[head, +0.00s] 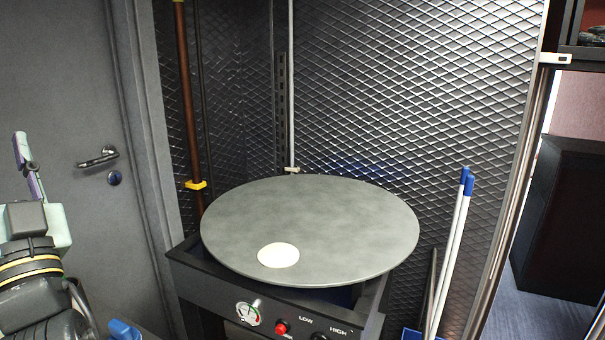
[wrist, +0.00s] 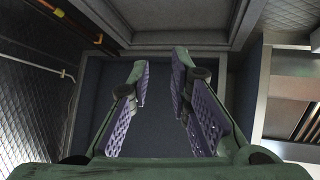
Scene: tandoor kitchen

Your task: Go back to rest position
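My gripper (head: 30,165) shows at the left edge of the head view, with the finger pointing up in front of the grey door. In the wrist view my gripper (wrist: 160,85) has its two purple-padded fingers apart, with nothing between them. Past the fingers the wrist view shows a dark, recessed panel (wrist: 159,115) with a grey frame. A round grey griddle plate (head: 340,225) sits on a black stove (head: 215,290) in the head view, well to the right of my gripper. A flat, pale round piece (head: 278,255) lies on the plate near its front edge.
A grey door (head: 75,70) with a lever handle (head: 98,157) stands behind my gripper. Quilted metal walls (head: 400,80) enclose the stove. Blue-tipped white poles (head: 452,245) lean right of it.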

